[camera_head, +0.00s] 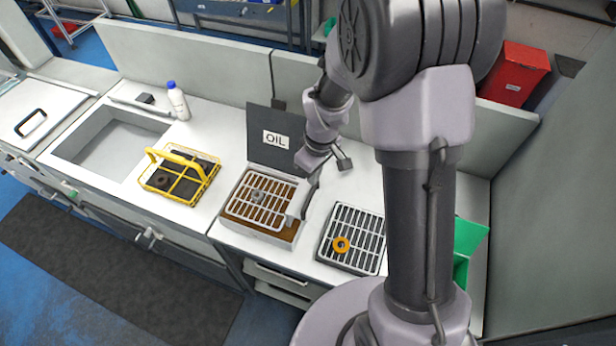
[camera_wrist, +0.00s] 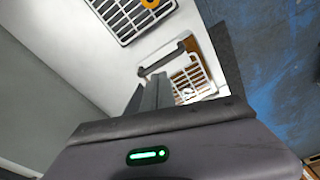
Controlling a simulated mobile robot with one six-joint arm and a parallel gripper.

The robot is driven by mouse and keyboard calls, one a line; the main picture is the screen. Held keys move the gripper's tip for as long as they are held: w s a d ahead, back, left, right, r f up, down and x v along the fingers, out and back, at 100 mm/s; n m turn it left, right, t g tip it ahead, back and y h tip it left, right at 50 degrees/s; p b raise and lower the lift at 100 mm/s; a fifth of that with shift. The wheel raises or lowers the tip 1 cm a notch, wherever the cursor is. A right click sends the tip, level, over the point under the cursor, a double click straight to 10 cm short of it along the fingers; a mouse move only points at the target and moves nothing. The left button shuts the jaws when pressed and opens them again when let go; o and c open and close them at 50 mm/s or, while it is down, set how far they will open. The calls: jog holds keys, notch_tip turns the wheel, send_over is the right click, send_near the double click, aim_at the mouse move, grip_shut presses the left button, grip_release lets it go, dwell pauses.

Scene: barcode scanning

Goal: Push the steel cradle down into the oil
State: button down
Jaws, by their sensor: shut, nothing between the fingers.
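The steel cradle (camera_head: 262,201), a pale grid tray, sits at the top of the oil bath (camera_head: 262,236), with brown oil showing through its bars. In the wrist view, part of the cradle (camera_wrist: 190,80) and a dark handle (camera_wrist: 166,57) show beyond my gripper (camera_wrist: 158,80). My gripper is shut and empty, above the bath's right side. Its fingers hide part of the cradle, and I cannot tell whether they touch the handle.
The bath's dark lid marked OIL (camera_head: 275,139) stands open behind. A rack (camera_head: 352,238) with an orange ring (camera_head: 341,245) is to the right, near a green bin (camera_head: 468,240). A yellow basket (camera_head: 180,177), white bottle (camera_head: 178,101) and sink (camera_head: 110,142) are to the left.

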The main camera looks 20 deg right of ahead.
aim_at(312, 196)
jog(key=f+b, duration=0.1)
jog(key=f, duration=0.1)
jog(key=f+b, duration=0.3)
jog(key=f, duration=0.2)
jog(key=shift+w+a, duration=0.2)
jog(key=shift+w, duration=0.05)
jog(key=shift+f+b, duration=0.1)
jog(key=shift+b, duration=0.2)
notch_tip(312, 196, down, 6)
jog(key=b, duration=0.5)
jog(key=shift+r, duration=0.45)
jog(key=shift+s+d+r, duration=0.3)
jog(key=shift+s+d, duration=0.1)
jog(key=shift+s, duration=0.25)
jog(key=shift+s+d+r, duration=0.25)
jog(key=shift+s+d, duration=0.15)
jog(key=shift+s, duration=0.2)
